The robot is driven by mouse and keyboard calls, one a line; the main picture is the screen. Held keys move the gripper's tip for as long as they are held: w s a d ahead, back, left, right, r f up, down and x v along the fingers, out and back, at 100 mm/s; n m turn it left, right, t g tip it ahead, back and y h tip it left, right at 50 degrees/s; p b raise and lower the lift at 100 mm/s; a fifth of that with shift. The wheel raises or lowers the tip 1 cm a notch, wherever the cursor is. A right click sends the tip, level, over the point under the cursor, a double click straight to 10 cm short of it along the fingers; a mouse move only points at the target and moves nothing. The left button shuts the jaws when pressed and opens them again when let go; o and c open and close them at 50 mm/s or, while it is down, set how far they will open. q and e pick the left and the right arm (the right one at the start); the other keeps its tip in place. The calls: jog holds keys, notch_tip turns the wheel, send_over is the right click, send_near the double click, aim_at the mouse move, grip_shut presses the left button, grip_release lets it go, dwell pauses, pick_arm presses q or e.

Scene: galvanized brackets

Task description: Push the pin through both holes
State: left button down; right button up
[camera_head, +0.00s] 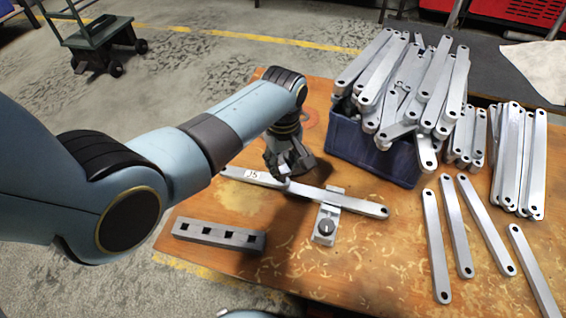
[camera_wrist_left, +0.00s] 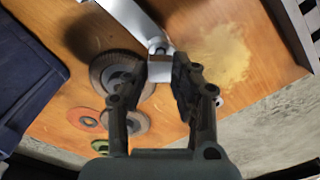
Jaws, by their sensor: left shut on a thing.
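A long galvanized bracket (camera_head: 345,203) lies across the wooden table, with a dark hole at its right end. Its left part carries a white label marked J5 (camera_head: 252,175); I cannot tell whether this is one bracket or two overlapping. My left gripper (camera_head: 284,178) is over its middle-left part. In the left wrist view the left gripper (camera_wrist_left: 160,75) is shut on a silvery piece, which looks like part of the bracket (camera_wrist_left: 128,12). A clamp with a dark knob (camera_head: 325,229) sits at the bracket's right part. I cannot make out a separate pin. My right gripper is out of view.
A blue bin (camera_head: 372,152) heaped with brackets stands behind. More brackets lie at the right, several loose in front (camera_head: 455,225). A grey bar with square holes (camera_head: 218,235) lies front left. Round discs (camera_wrist_left: 116,72) lie near the gripper. The front middle table is clear.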

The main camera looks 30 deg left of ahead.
pick_arm(q)
jog(key=shift+f+b, duration=0.75)
jog(key=shift+f, duration=0.75)
jog(key=c, duration=1)
grip_release()
notch_tip(320, 180, up, 12)
